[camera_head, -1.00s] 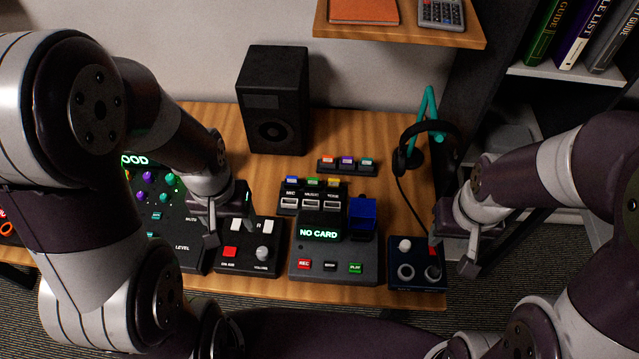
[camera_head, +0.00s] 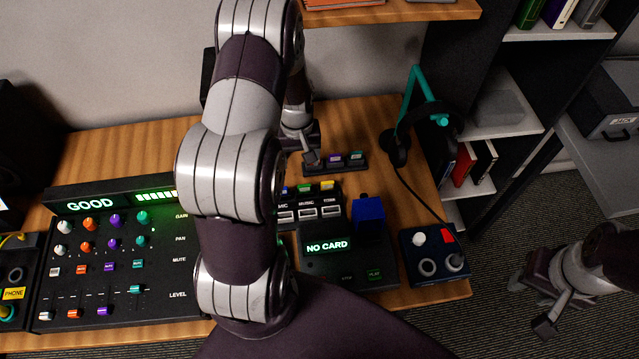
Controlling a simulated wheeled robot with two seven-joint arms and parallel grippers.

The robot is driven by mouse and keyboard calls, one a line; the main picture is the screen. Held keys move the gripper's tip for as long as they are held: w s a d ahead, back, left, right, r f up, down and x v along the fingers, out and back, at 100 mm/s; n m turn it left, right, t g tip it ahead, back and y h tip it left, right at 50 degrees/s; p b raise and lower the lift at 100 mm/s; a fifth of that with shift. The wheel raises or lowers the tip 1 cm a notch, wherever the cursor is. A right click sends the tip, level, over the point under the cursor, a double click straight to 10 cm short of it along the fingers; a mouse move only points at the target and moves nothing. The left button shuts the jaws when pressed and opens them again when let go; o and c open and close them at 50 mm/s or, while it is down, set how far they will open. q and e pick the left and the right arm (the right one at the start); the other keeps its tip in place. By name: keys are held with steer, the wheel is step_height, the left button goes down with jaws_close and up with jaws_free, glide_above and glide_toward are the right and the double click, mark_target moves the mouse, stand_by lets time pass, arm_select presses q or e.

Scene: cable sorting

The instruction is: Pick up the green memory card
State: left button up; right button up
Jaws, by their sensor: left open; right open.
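A small rack (camera_head: 345,168) at the back of the desk holds a purple piece (camera_head: 336,158) and a teal-green card-like piece (camera_head: 356,156). Another green piece (camera_head: 304,188) sits between a blue and a yellow one above the labelled slots; I cannot tell for certain which is the memory card. My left gripper (camera_head: 309,160) is open at the rack's left end, left of the purple piece, and hides the red piece there. My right gripper (camera_head: 541,306) is open and empty, off the desk's right side. The recorder (camera_head: 345,262) reads "NO CARD".
A mixer panel (camera_head: 110,255) fills the desk's left. My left arm hides the middle.

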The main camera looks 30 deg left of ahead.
mark_target(304, 185)
arm_select(q)
steer(key=f, duration=0.3)
steer(key=f+p, duration=0.1)
steer(key=f, duration=0.6)
steer(key=shift+d+f+p, duration=0.2)
steer(key=shift+d+p, duration=0.1)
steer(key=shift+d, duration=0.1)
steer(key=shift+w+a+f, duration=0.1)
steer(key=shift+f, duration=0.35)
steer(key=c, duration=1.1)
